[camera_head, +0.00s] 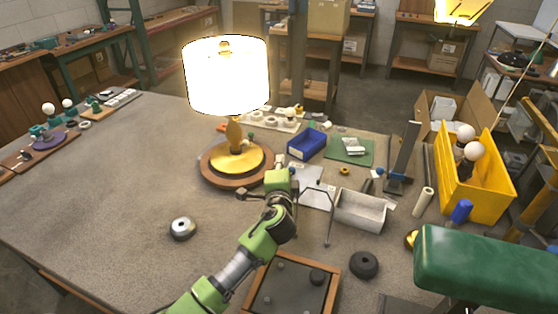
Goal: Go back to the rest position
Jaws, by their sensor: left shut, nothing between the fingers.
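An assembled lamp stands upright on the grey table. Its lit white shade (226,76) sits above a wooden stem (234,134) and a brass base (237,160) on a round wooden disc (215,174). My left arm is green and grey and comes in from the bottom. My left gripper (246,196) is shut and empty, just in front of the disc's right side. Whether it touches the disc is hard to tell. My right gripper is not in view.
A silver puck (183,228) lies left of my arm. A framed dark tray (290,290), grey open box (361,211), blue bin (307,143) and yellow bin (478,190) are around the right side. A green padded block (490,265) is at lower right. The table's left part is clear.

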